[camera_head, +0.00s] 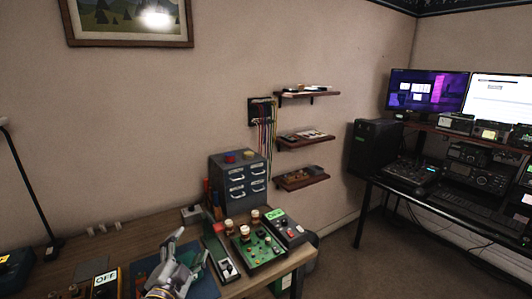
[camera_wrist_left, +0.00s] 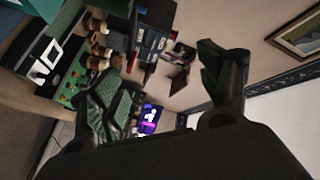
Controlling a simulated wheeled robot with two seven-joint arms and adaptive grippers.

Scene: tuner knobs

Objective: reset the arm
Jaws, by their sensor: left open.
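My left gripper (camera_head: 182,247) is low in the head view, above the blue mat (camera_head: 205,284) on the wooden table, with its fingers pointing up. In the left wrist view the two fingers of my left gripper (camera_wrist_left: 165,90) stand wide apart with nothing between them. A green circuit board with brown-and-white knobs (camera_head: 257,246) lies on the table to the right of the gripper, apart from it. It also shows at the left of the left wrist view (camera_wrist_left: 75,80). My right gripper does not show.
A grey drawer cabinet (camera_head: 238,182) stands behind the board. A box with a green display (camera_head: 287,228) is right of the board. An "OFF" sign (camera_head: 105,279) is left of the gripper. Wall shelves (camera_head: 305,140) and a desk with monitors (camera_head: 428,90) are farther right.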

